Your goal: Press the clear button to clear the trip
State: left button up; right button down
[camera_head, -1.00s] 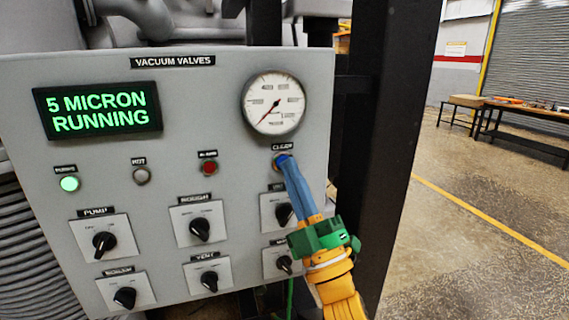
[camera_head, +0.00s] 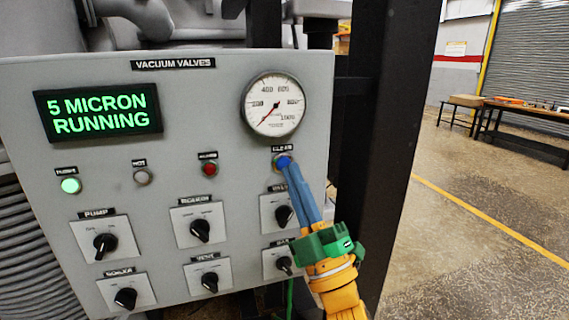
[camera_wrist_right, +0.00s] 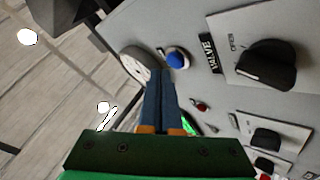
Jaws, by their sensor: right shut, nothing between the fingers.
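The grey control panel (camera_head: 100,195) has a small blue button (camera_head: 282,162) under a label that appears to read CLEAR, below the round gauge. The blue button also shows whole in the wrist view (camera_wrist_right: 177,57). My right gripper (camera_head: 289,172) has its blue fingers shut and empty, with the tips right by the button. In the wrist view the fingertips (camera_wrist_right: 158,82) lie just beside and below the button, seemingly a little apart from it; contact cannot be told. The display (camera_head: 98,111) reads "5 MICRON RUNNING" in green. My left gripper is not in view.
A green lamp (camera_head: 70,185) is lit; a red lamp (camera_head: 209,169) and a grey lamp (camera_head: 142,177) sit beside it. Several black rotary knobs (camera_head: 200,229) fill the lower panel. A dark post (camera_head: 378,150) stands close right of my right arm. Open floor lies beyond.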

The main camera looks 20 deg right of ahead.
jog(key=shift+s, duration=0.1)
jog(key=s+p, duration=0.1)
jog(key=s, duration=0.3)
jog(key=shift+s+d, duration=0.1)
jog(key=shift+s, duration=0.3)
dwell(0.4)
